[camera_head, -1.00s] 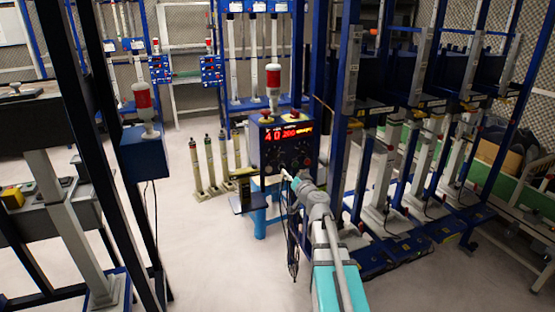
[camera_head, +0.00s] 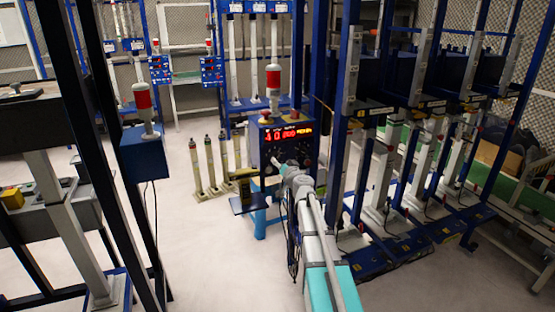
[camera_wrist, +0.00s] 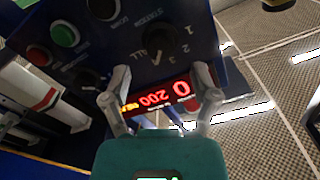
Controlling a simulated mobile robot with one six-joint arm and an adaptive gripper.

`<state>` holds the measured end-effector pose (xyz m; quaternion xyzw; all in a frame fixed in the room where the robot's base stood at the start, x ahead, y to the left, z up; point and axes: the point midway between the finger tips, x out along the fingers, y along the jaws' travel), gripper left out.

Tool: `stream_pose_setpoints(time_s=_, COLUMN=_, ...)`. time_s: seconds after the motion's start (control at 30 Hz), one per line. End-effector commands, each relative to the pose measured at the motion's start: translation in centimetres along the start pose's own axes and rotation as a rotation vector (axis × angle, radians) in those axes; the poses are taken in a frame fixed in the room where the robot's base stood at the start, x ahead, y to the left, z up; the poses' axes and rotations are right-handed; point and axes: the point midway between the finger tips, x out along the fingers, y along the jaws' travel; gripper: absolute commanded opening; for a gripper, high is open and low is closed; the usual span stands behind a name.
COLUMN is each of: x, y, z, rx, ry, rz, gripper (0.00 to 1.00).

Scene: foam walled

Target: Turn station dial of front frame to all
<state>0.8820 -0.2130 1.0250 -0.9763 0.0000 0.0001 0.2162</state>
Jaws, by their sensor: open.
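The front frame's control box (camera_head: 284,143) is blue with a lit red and yellow display. In the wrist view its panel appears turned over. The station dial (camera_wrist: 158,40) is a black knob with ALL, 1, 2 and 3 printed around it. I cannot tell clearly which mark its pointer faces. My gripper (camera_wrist: 162,74) is open, with its two grey fingertips spread on either side just below the dial in the picture, and nothing between them but panel and display. In the head view my gripper (camera_head: 276,163) is at the panel, covering part of its lower face.
Other controls on the panel include a green button (camera_wrist: 65,35), a red button (camera_wrist: 39,55) and a black knob (camera_wrist: 103,8). A red and white beacon (camera_head: 273,85) stands on the box. Blue frame posts (camera_head: 345,110) rise close on the right. Floor to the left is open.

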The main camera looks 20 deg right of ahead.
Motion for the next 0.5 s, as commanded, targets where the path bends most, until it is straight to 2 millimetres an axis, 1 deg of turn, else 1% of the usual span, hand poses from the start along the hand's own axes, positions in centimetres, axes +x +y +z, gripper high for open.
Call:
stream_pose_setpoints(time_s=0.03, x=1.1, y=0.1, z=0.0, rx=0.000, ry=0.000, rz=-0.001, gripper=0.77)
stream_pose_setpoints(time_s=0.2, x=2.9, y=0.0, z=0.0, rx=0.000, ry=0.000, rz=0.000, gripper=0.77)
stream_pose_setpoints(time_s=0.33, x=3.6, y=0.0, z=0.0, rx=0.000, ry=0.000, rz=0.000, gripper=0.77)
stream_pose_setpoints(time_s=0.5, x=3.9, y=0.0, z=0.0, rx=0.000, ry=0.000, rz=0.000, gripper=0.77)
